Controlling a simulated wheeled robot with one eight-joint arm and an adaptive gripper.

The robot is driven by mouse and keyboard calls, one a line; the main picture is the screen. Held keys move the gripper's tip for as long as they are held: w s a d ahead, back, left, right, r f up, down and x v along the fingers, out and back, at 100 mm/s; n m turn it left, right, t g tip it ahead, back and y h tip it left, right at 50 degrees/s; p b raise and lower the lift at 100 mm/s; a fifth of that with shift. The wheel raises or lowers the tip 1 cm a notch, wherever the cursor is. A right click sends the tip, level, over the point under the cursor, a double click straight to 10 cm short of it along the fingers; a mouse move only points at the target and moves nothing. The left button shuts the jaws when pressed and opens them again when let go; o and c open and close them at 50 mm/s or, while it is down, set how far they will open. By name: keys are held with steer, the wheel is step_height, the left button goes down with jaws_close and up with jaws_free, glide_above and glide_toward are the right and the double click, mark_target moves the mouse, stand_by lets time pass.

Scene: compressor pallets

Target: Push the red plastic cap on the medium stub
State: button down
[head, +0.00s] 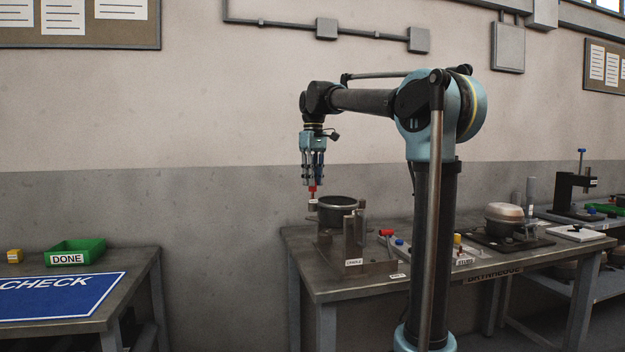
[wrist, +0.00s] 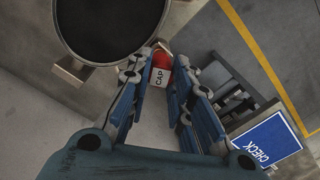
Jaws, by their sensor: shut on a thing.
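My gripper (head: 313,180) points straight down and is shut on the red cap (head: 312,189), beside the left rim of the dark round compressor shell (head: 337,202). In the wrist view the red cap (wrist: 161,63) shows between my fingers, with a white tag reading CAP in front of it. The shell's open dark mouth (wrist: 110,25) is just left of the cap there. The shell stands in a metal cradle (head: 354,240) on the bench. I cannot make out the medium stub; whether the cap touches it cannot be told.
The bench (head: 330,284) also holds a red-handled tool (head: 386,233), small coloured parts and a second, closed compressor (head: 504,217). At the left, a separate table bears a green DONE bin (head: 90,246), a yellow block (head: 15,256) and a blue CHECK mat (head: 60,297). A gap separates the tables.

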steer(key=shift+f, duration=0.1)
steer(key=c, duration=1.4)
jaws_free()
steer(key=shift+o, duration=0.2)
step_height(320, 180, up, 12)
steer(key=shift+w, duration=0.25)
steer(key=shift+f, duration=0.1)
